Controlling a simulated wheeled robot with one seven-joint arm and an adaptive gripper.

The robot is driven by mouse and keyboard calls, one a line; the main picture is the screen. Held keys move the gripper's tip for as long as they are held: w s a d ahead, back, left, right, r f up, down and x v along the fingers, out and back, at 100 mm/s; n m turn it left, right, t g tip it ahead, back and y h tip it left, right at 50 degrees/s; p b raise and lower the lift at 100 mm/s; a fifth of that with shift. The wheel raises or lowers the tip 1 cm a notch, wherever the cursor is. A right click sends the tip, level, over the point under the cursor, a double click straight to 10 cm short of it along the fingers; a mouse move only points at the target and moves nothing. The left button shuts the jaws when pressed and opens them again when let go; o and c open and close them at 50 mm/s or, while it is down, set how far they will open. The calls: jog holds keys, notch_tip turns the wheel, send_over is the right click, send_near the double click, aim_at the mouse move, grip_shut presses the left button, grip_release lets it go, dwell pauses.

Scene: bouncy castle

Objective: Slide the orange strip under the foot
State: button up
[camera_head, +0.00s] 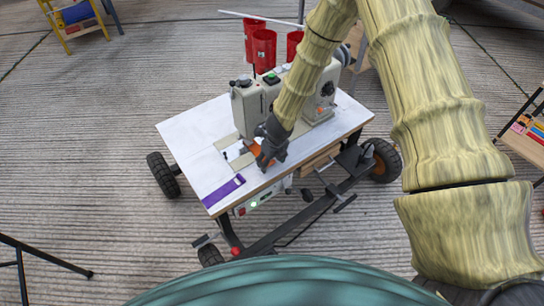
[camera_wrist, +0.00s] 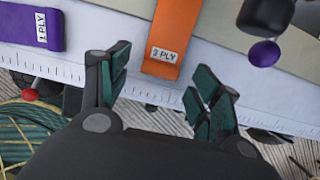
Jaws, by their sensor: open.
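An orange strip (camera_wrist: 178,38) lies flat on the white table top, its near end labelled "3 PLY". My gripper (camera_wrist: 160,88) is open, with its dark green-padded fingers on either side of the strip's near end and a gap to each. In the head view my gripper (camera_head: 264,160) is low over the table's front edge, and part of the orange strip (camera_head: 256,149) shows beside it. The beige sewing machine (camera_head: 258,100) stands just behind. Its foot is not clearly visible; my gripper and the machine's head crowd that area.
A purple strip (camera_head: 223,190) labelled "1 PLY" lies left of my gripper; it also shows in the wrist view (camera_wrist: 30,25). A dark part with a purple knob (camera_wrist: 263,53) is at the upper right there. Red cups (camera_head: 264,48) stand behind the machine. The table's left side is clear.

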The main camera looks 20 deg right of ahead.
notch_tip(320, 180, up, 12)
jog(key=s, duration=0.2)
jog(key=shift+d+f, duration=0.2)
jog(key=shift+d, duration=0.2)
dwell(0.5)
jog(key=shift+s, duration=0.1)
dwell(0.4)
jog(key=s+d+f+n+g+h, duration=0.1)
jog(key=s+d+f+n, duration=0.1)
jog(key=s+f+n, duration=0.55)
jog(key=s+d+f+n+g+h, duration=0.1)
jog(key=s+d+f+n, duration=0.25)
jog(key=s+n, duration=0.75)
jog(key=s+d+f+n+h, duration=0.1)
jog(key=s+d+f+n, duration=0.1)
jog(key=s+f+n, duration=0.75)
jog(key=s+a+r+n+y+p, duration=0.15)
jog(key=s+a+r+n, duration=0.25)
jog(key=s, duration=0.5)
notch_tip(320, 180, up, 14)
jog(key=p, duration=1.4)
jog(key=shift+r+y, duration=0.2)
jog(key=shift+y, duration=0.15)
jog(key=shift+c, duration=0.3)
